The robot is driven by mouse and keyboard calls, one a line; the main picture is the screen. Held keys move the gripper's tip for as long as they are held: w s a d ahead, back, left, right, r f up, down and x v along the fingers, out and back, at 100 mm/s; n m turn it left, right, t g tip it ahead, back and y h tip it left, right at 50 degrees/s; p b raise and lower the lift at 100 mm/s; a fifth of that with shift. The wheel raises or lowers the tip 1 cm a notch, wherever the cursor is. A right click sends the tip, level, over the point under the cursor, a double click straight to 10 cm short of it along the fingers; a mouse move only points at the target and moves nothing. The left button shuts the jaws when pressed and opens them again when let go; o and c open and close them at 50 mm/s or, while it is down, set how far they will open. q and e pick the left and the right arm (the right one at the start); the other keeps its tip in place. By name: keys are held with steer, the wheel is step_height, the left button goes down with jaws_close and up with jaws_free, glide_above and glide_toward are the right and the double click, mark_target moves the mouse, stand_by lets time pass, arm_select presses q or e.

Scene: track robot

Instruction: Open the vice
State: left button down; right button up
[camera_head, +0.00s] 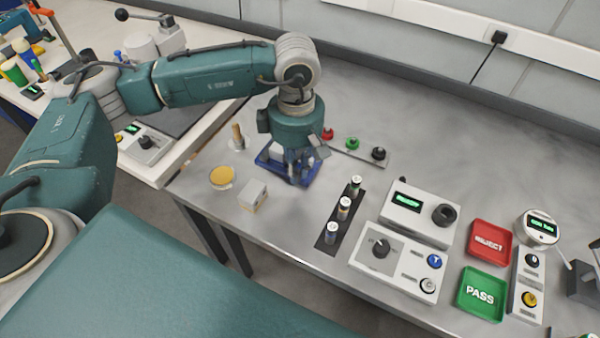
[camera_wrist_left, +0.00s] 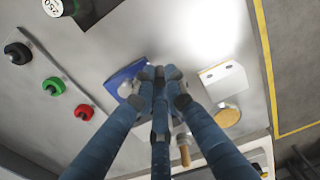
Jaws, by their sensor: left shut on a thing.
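The vice (camera_head: 273,172) is a small blue device with grey parts, standing near the left end of the grey bench. My left gripper (camera_head: 294,164) reaches down onto it from above, and its fingers hide much of the vice. In the left wrist view the blue vice (camera_wrist_left: 122,78) shows just beyond and left of the fingertips (camera_wrist_left: 160,76), which are close together. The gripper is shut on part of the vice; the fingers hide which part. How far apart the vice jaws stand is hidden. My right gripper is not in view.
A button strip (camera_head: 351,146) lies behind right. A black rack (camera_head: 341,219), control boxes (camera_head: 395,265), and REJECT (camera_head: 490,243) and PASS (camera_head: 481,293) trays stand right.

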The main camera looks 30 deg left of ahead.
arm_select(q)
steer(key=shift+w+a+r, duration=0.1)
stand_by(0.4)
steer(key=c, duration=1.8)
jaws_free()
steer(key=shift+o, duration=0.2)
step_height(320, 180, up, 12)
